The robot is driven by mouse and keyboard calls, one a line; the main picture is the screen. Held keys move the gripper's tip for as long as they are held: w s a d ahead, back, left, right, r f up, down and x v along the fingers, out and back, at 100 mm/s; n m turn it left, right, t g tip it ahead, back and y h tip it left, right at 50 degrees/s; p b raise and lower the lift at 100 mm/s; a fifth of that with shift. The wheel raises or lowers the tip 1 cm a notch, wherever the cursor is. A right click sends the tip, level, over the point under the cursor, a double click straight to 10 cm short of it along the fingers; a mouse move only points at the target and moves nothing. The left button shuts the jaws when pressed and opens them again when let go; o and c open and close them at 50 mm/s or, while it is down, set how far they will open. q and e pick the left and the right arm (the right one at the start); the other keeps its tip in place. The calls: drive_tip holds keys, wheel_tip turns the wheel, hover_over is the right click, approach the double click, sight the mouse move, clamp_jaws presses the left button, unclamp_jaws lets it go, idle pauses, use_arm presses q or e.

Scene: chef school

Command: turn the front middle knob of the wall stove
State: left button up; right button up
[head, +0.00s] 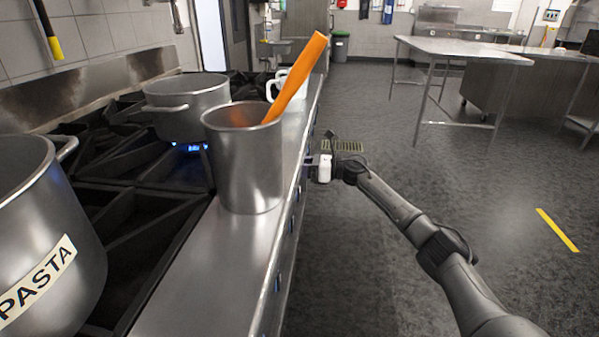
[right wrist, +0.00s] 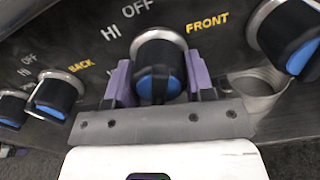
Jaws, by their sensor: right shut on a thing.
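In the right wrist view a black knob with a silver collar and a blue face (right wrist: 158,68) sits on the stove's front panel, with HI and OFF to its left and FRONT to its right. My right gripper (right wrist: 160,80) has one purple finger on each side of this knob and is shut on it. In the head view my right gripper (head: 311,161) is at the front panel of the wall stove (head: 228,262), beyond the steel pot; its fingertips and the held knob are hard to make out there. My left gripper is not in view.
Other knobs flank the held one: a BACK knob (right wrist: 56,95) at left and another (right wrist: 288,38) at right. On the stove stand a PASTA pot (head: 75,215), a utensil pot (head: 243,165) and a rear pot (head: 188,105) over blue flame.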

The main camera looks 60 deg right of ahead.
drive_tip(key=shift+n, duration=0.4)
idle(0.3)
drive_tip(key=o, duration=0.9)
drive_tip(key=shift+s+d, duration=0.15)
drive_tip(key=shift+s, duration=0.1)
drive_tip(key=shift+p+v, duration=2.65)
drive_tip(key=shift+v, duration=4)
